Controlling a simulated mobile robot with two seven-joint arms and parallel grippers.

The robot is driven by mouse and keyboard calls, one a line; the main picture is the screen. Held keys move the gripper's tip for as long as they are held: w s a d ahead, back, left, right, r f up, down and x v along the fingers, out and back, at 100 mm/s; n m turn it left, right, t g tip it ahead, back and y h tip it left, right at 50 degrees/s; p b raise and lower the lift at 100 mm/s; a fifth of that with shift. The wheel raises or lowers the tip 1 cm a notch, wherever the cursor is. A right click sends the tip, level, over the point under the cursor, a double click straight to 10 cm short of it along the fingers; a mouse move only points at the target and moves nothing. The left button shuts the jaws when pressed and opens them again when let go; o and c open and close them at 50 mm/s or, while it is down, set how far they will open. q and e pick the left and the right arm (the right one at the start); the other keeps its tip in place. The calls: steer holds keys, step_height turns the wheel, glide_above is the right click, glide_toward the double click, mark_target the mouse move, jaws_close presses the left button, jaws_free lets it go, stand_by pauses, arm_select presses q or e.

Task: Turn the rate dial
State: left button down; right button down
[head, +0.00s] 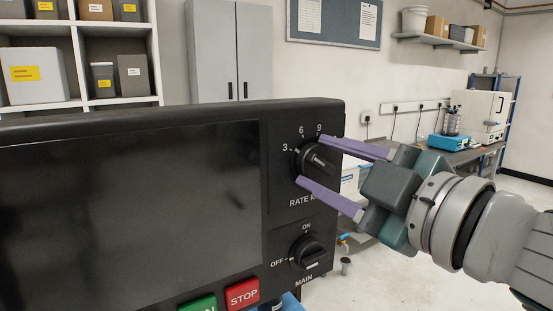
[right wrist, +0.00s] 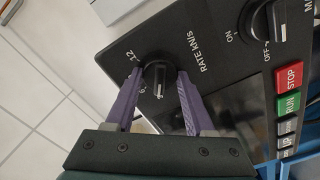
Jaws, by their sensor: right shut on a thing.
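The rate dial (head: 317,160) is a black round knob with a white line, on the dark front panel. The numbers 3, 6 and 9 show around it in the head view, and 12 shows in the right wrist view. My right gripper (head: 311,161) has its purple fingers around the dial, one above and one below, shut on it. In the right wrist view the dial (right wrist: 158,80) sits between the two fingers. The white line's exact number is hard to read. My left gripper is not in view.
Below the dial is the MAIN switch (head: 308,256), marked ON and OFF. The red STOP button (head: 242,294) and green RUN button (head: 199,304) sit lower left. A large dark screen (head: 130,205) fills the panel's left. Open floor lies to the right.

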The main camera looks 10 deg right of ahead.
steer(key=shift+n, duration=0.6)
steer(key=shift+c, duration=1.3)
jaws_free()
steer(key=shift+s+d+f, duration=0.1)
steer(key=shift+s+d, duration=0.1)
steer(key=shift+s, duration=0.3)
steer(key=b+v, duration=0.3)
steer(key=v, duration=0.6)
steer(key=shift+b, duration=0.3)
steer(key=shift+w, duration=0.1)
